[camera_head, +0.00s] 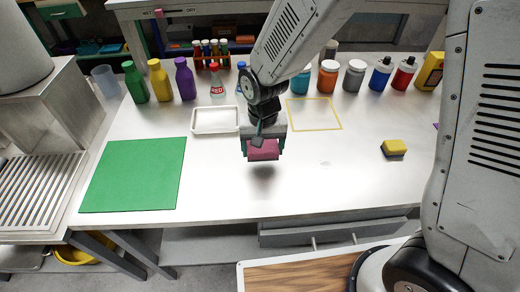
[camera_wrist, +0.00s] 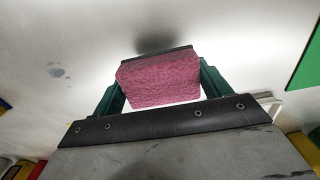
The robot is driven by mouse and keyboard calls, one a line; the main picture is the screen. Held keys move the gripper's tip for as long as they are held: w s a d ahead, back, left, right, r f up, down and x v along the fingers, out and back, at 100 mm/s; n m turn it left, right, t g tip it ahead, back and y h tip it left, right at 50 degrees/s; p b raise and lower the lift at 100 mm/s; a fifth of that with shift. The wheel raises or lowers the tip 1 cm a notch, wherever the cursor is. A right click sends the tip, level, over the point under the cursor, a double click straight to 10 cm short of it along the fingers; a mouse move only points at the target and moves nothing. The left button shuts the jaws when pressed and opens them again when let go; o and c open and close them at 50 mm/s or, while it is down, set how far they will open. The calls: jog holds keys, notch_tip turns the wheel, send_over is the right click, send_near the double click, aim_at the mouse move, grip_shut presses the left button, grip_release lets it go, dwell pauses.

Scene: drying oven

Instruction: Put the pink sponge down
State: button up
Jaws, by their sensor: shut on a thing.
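The pink sponge (camera_head: 263,152) is held between the fingers of my gripper (camera_head: 264,148) in the head view. It hangs a little above the metal table (camera_head: 240,190), with its shadow on the surface below. In the wrist view the pink sponge (camera_wrist: 160,80) sits between the two green fingers of my gripper (camera_wrist: 162,88). A dark layer shows along one edge of the sponge. The gripper is shut on it.
A green mat (camera_head: 133,175) lies to the left and a white tray (camera_head: 215,131) behind left. A yellow square outline (camera_head: 314,127) is behind right. A yellow sponge (camera_head: 394,147) lies at right. Bottles line the back. The table front is clear.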

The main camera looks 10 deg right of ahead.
aim_at(261, 156)
jog(key=f, duration=0.3)
jog(key=shift+w+a+f, duration=0.15)
jog(key=shift+w+f, duration=0.15)
jog(key=shift+f, duration=0.05)
jog(key=shift+f, duration=0.2)
